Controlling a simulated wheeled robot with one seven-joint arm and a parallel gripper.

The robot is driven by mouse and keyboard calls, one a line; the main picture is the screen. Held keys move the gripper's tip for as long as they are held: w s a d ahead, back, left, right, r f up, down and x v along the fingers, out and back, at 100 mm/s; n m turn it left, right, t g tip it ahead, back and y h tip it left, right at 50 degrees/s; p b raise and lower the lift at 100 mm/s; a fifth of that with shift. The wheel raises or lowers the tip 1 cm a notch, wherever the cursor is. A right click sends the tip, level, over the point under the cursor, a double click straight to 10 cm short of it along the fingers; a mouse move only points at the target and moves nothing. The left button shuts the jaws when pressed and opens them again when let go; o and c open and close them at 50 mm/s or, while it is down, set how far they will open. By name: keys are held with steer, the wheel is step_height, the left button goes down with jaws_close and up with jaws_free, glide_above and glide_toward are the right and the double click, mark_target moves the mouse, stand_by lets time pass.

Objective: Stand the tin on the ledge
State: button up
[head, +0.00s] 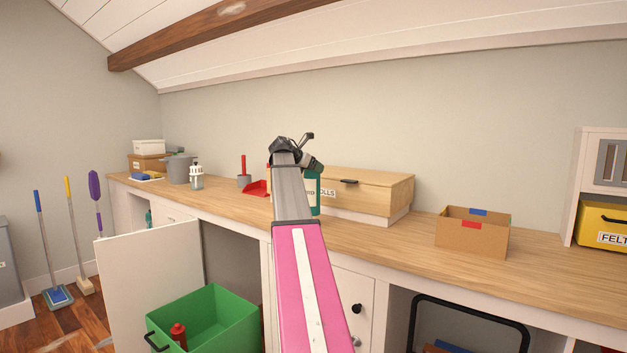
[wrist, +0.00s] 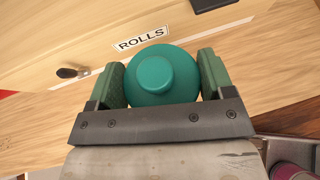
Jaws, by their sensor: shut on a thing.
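The teal tin (wrist: 163,78) has a round top with a raised knob and sits between the two green finger pads of my gripper (wrist: 164,84) in the wrist view. My gripper is shut on it.
On the ledge, an open cardboard box (head: 472,238) stands to the right, and a red dustpan (head: 257,188) and white pump bottle (head: 197,178) to the left. Bare wood lies between the drawer box and cardboard box. Below, a cabinet door (head: 150,285) hangs open beside a green bin (head: 215,310).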

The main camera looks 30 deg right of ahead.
mark_target(314, 177)
steer(key=shift+s+d+f, duration=0.1)
steer(key=shift+d+f, duration=0.2)
steer(key=shift+d, duration=0.05)
steer(key=shift+f, duration=1.95)
steer(key=o, duration=1.5)
steer(key=shift+f, duration=0.1)
steer(key=shift+c, duration=0.2)
steer(key=shift+r, duration=0.2)
steer(key=v, duration=1.2)
